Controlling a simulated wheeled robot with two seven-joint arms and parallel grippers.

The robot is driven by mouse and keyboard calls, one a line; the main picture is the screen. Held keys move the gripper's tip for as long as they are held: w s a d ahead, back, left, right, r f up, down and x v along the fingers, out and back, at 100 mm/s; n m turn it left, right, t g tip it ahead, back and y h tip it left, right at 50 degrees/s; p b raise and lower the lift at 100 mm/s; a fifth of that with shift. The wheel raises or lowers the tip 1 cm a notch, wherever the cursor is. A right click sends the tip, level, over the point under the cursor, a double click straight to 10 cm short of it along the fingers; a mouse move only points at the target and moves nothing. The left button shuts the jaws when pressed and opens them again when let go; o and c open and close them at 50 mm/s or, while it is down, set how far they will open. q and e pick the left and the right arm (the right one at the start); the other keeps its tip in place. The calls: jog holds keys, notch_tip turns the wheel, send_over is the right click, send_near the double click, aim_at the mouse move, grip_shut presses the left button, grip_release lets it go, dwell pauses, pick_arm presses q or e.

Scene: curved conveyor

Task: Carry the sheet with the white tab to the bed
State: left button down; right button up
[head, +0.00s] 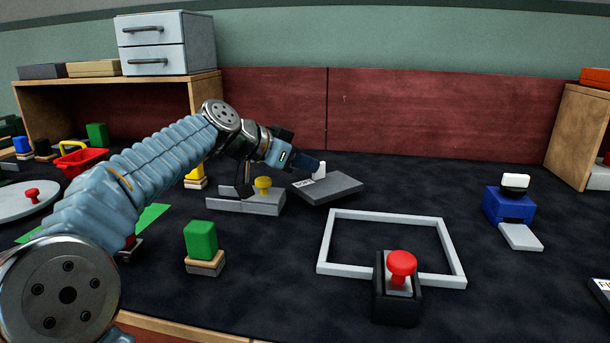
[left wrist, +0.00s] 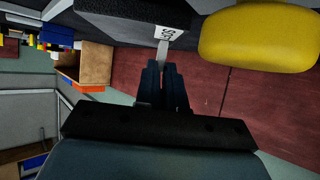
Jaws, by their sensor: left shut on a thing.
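The sheet with the white tab is a dark grey slab (head: 335,188) with a printed label, right of the middle-left of the table in the head view. My left gripper (head: 316,165) is shut on this tab. In the left wrist view the fingers (left wrist: 164,72) close on the tab (left wrist: 162,52), below the dark slab (left wrist: 125,12). I cannot tell whether the slab touches the table. A light grey rectangular frame (head: 330,240) lies flat in front; I cannot tell if it marks the bed. My right gripper is not in view.
A grey block with a yellow knob (head: 263,184) stands close left of the slab. A green block (head: 200,240) is front left, a blue block (head: 508,205) right. The frame's inside looks mostly clear.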

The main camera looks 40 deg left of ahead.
pick_arm(q)
jog(key=shift+f, duration=1.1)
jog(key=shift+f, duration=0.1)
jog(key=c, duration=1.2)
grip_release()
jog(key=shift+c, duration=0.2)
